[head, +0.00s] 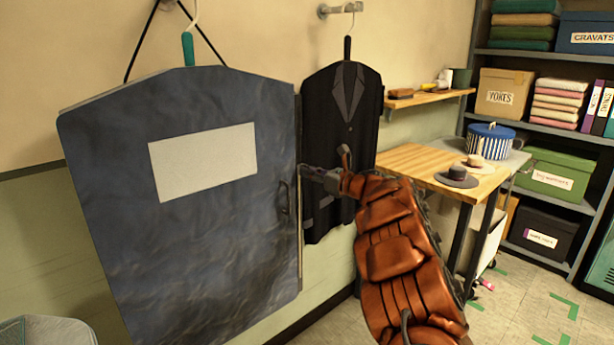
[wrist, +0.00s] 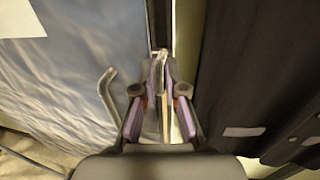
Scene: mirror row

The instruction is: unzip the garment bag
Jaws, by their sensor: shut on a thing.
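The blue garment bag (head: 200,240) hangs on a teal-topped hanger (head: 188,48), with a pale blank panel on its front. Its zip line (head: 299,115) runs down the right edge and looks closed above my gripper. My gripper (head: 308,172) is at this edge, about halfway down. In the wrist view the bag (wrist: 60,85) is on the left, and my gripper (wrist: 160,80) has its purple-padded fingers closed together on a small thin piece at the edge, seemingly the zip pull. The fingers mostly hide it. A grey handle (wrist: 106,92) is just left of the fingers.
A dark suit (head: 342,115) hangs close on the right, also in the wrist view (wrist: 250,70). A wooden table (head: 415,162) with hats stands beyond it. A shelf rack (head: 545,125) with boxes is at the right. The floor (head: 520,305) at lower right is mostly clear.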

